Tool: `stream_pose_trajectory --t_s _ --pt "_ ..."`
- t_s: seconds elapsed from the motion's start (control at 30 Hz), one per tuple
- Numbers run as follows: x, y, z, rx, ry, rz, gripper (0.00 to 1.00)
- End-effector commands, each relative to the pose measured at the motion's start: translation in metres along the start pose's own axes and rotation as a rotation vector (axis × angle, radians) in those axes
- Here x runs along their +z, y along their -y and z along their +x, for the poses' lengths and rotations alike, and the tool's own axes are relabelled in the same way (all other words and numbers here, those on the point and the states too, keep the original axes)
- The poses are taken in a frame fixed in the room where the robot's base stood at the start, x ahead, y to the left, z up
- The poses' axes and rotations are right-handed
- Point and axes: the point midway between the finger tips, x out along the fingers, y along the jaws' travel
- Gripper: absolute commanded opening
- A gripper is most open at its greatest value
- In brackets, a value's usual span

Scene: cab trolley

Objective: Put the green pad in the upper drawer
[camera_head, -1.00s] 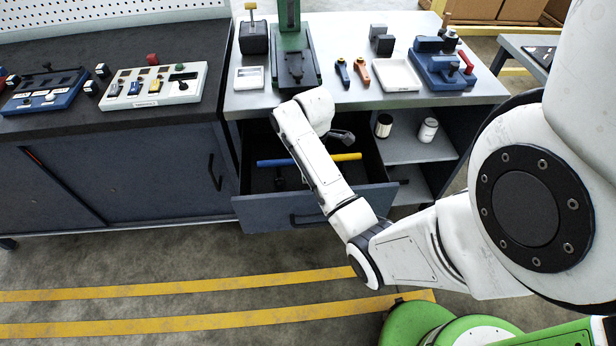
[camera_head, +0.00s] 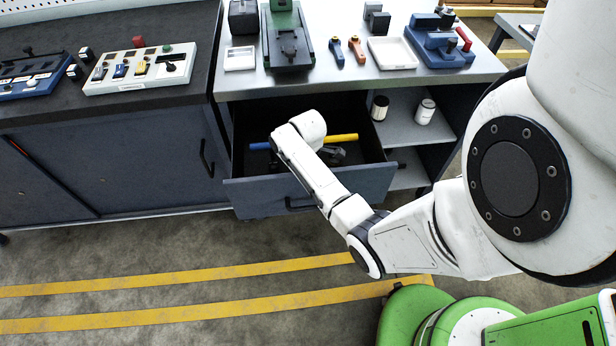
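The upper drawer (camera_head: 250,198) is pulled open below the light worktop, with a dark inside. My arm reaches over its front edge, and my gripper (camera_head: 333,155) is a dark shape low over or inside the drawer. The white wrist hides most of the gripper, so I cannot tell whether its fingers are open or shut, or whether they hold anything. I cannot make out a green pad in this view. A yellow handle (camera_head: 342,138) and a blue piece (camera_head: 260,146) show in the drawer, partly behind my wrist.
On the worktop (camera_head: 345,80) are a green-based stand (camera_head: 286,45), a white tray (camera_head: 392,53), blue and orange tools, and a blue fixture (camera_head: 438,45). Two cans stand on the open shelf (camera_head: 400,130) to the right. A dark counter (camera_head: 115,50) with control panels is left.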

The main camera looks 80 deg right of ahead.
Motion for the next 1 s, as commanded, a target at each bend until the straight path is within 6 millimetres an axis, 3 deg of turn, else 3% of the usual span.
stream_pose_trajectory --t_s 0.43,0.47,0.5,0.73,1.0 --pt "-0.0001 -0.0002 0.0082 0.001 0.0 0.0 0.32" --pt "0.0 -0.0002 0.0084 0.001 0.0 0.0 0.64" --pt "0.0001 -0.0003 0.0078 0.001 0.0 0.0 0.68" --pt "0.0 -0.0002 0.0077 0.001 0.0 0.0 0.88" --pt "-0.0001 -0.0003 0.005 0.001 0.0 0.0 0.88"
